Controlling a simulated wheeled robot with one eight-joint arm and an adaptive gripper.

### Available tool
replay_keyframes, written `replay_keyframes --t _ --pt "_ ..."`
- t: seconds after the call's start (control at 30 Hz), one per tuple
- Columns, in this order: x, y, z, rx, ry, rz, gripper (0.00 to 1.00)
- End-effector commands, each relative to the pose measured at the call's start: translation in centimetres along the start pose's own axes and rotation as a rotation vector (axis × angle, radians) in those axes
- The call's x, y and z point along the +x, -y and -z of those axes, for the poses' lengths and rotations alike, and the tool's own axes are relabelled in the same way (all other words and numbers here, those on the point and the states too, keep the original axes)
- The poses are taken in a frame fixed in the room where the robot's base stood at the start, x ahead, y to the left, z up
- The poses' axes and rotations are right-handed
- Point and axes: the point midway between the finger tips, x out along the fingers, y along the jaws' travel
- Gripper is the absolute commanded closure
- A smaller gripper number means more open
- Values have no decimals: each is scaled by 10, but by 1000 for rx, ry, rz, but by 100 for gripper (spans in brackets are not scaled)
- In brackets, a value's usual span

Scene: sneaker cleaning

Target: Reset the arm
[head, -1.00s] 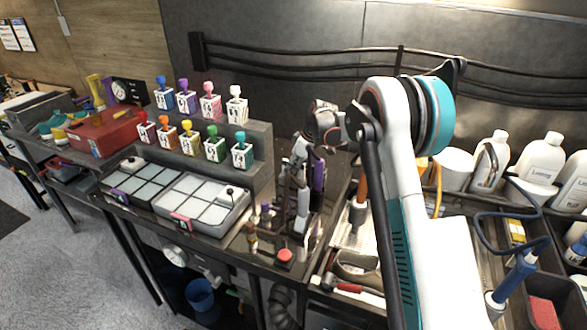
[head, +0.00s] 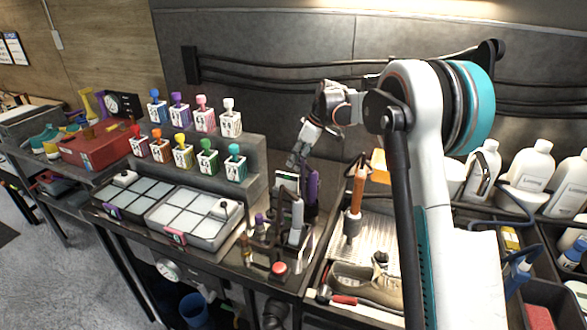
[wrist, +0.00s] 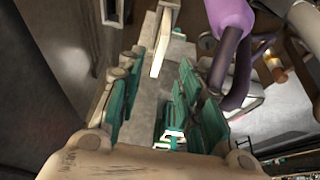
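My gripper (head: 298,158) hangs in the air above the rear of the black bench, below my bent wrist. It is above a small upright device with a screen (head: 287,180) and a purple upright part (head: 311,188). In the wrist view my gripper's teal-padded fingers (wrist: 160,105) stand apart, with a grey surface visible between them. I see nothing clearly held. A purple rounded part (wrist: 232,15) is close beside the right finger in that view. My white arm covers part of the bench at the right.
Bottles with coloured stamp-like tops (head: 182,155) stand on a stepped grey rack. Two white-celled trays (head: 195,215) lie before it. A red button (head: 279,268) sits near the front edge. A beige sneaker (head: 375,285) lies in a tray. White bottles (head: 530,165) stand at right.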

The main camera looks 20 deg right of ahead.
Motion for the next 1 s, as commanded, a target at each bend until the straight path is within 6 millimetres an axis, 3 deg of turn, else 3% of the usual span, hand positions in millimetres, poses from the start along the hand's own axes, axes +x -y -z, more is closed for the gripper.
replay_keyframes --t 0.13,0.6,0.77,1.0 --pt "-10 0 0 0 0 0 67" --pt "-17 5 0 10 2 -6 67" --pt "-40 27 0 64 7 -36 67" --pt "-84 79 -8 187 11 -106 67"
